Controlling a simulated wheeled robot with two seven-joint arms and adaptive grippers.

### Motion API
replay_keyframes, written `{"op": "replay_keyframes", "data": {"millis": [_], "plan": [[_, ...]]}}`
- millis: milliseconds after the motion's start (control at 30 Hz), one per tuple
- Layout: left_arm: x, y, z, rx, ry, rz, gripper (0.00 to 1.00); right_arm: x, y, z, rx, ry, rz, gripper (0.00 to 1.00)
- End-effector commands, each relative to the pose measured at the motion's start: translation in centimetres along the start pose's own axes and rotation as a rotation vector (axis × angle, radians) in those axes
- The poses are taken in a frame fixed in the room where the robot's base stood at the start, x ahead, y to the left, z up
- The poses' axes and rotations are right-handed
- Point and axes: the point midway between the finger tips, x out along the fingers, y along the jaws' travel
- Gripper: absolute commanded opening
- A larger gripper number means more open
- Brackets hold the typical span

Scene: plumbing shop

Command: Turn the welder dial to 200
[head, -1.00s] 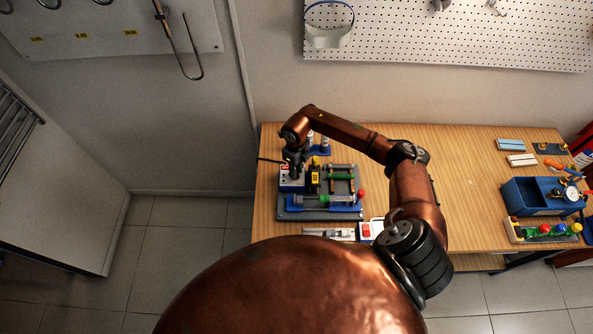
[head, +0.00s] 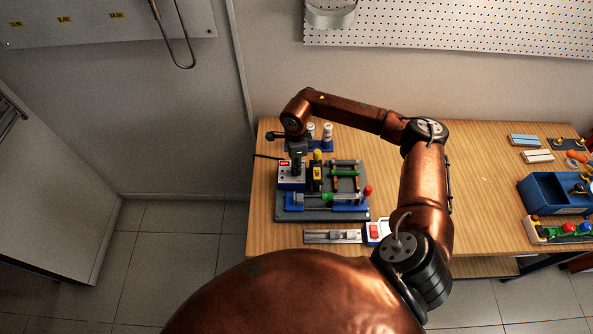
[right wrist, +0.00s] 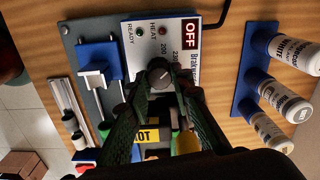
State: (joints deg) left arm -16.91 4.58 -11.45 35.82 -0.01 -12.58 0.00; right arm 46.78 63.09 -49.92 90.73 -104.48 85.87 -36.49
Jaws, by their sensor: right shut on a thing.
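The welder (head: 291,176) is a white and blue box with a red display, on the left part of the bench. In the right wrist view its white panel (right wrist: 145,38) carries a red OFF display, READY and HEAT lamps, and printed 200 and 230 marks. I cannot tell exactly where the dial points. My left gripper is not in view.
The welder stands on a grey board (head: 325,215) with a blue clamp and green pipe. White bottles (right wrist: 288,52) stand in a blue rack behind it. A grey rail and red switch box (head: 375,231) lie in front. A blue toolbox (head: 550,193) is far right.

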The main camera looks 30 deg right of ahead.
Motion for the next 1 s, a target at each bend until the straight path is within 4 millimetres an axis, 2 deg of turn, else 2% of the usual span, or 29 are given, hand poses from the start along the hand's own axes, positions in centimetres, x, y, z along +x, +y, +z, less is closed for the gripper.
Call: {"op": "replay_keyframes", "data": {"millis": [33,100,400,700,1000], "plan": [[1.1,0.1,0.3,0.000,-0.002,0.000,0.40,0.3,-0.1,0.5,-0.047,-0.010,-0.006,0.00],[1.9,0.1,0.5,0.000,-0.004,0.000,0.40,0.3,-0.1,0.5,-0.113,-0.010,-0.005,0.00],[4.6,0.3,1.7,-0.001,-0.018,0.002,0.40,0.2,0.0,0.5,-0.371,-0.009,-0.004,0.00],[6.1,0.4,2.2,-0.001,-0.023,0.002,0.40,0.0,0.1,0.5,-0.540,-0.010,-0.002,0.00],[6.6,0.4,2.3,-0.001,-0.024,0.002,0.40,-0.1,0.2,0.5,-0.606,-0.010,0.000,0.00]]}}
